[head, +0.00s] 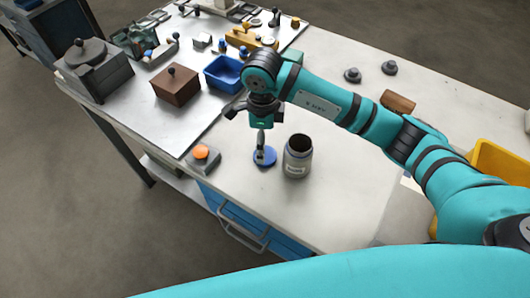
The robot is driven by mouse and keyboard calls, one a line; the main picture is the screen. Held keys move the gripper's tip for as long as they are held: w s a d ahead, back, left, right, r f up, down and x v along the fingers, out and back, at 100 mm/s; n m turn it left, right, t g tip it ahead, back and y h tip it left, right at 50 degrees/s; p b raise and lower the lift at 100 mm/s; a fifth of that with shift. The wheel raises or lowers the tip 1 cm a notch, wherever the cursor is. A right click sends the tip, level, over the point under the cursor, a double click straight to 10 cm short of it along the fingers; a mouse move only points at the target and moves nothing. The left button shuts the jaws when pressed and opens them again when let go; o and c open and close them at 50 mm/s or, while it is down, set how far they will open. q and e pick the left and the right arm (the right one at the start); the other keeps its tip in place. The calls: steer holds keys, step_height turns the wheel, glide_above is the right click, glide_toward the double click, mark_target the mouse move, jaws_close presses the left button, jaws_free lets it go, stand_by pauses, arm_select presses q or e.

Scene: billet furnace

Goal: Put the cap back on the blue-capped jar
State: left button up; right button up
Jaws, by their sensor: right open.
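A grey jar (298,158) with an open dark mouth and a pale label stands upright on the white table near its front edge. A round blue cap (265,157) lies on the table just left of the jar, apart from it or nearly touching. My right gripper (262,148) points down over the blue cap, with its fingertips close above or at the cap; contact cannot be made out. It is open, and the jaws partly hide the cap. My left gripper is out of view.
An orange-buttoned box (203,157) stands left of the cap. A blue tray (224,73), a brown box (175,84) and a grey box (93,70) lie farther back. A yellow bin (500,162) is at right. The table front between jar and right side is clear.

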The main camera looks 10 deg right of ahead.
mark_target(270, 153)
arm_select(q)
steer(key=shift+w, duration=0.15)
arm_select(e)
steer(key=shift+f, duration=0.1)
steer(key=shift+s+d+f+p, duration=0.1)
steer(key=shift+s+f+p, duration=0.05)
steer(key=shift+f+p, duration=0.3)
steer(key=f+p, duration=0.1)
steer(key=f, duration=0.2)
steer(key=shift+s+d+f, duration=0.1)
steer(key=shift+s+f, duration=0.1)
steer(key=shift+f, duration=0.4)
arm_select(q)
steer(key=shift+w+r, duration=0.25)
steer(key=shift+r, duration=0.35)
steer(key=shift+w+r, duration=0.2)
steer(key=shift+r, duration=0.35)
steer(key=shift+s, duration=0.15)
arm_select(e)
steer(key=c, duration=0.9)
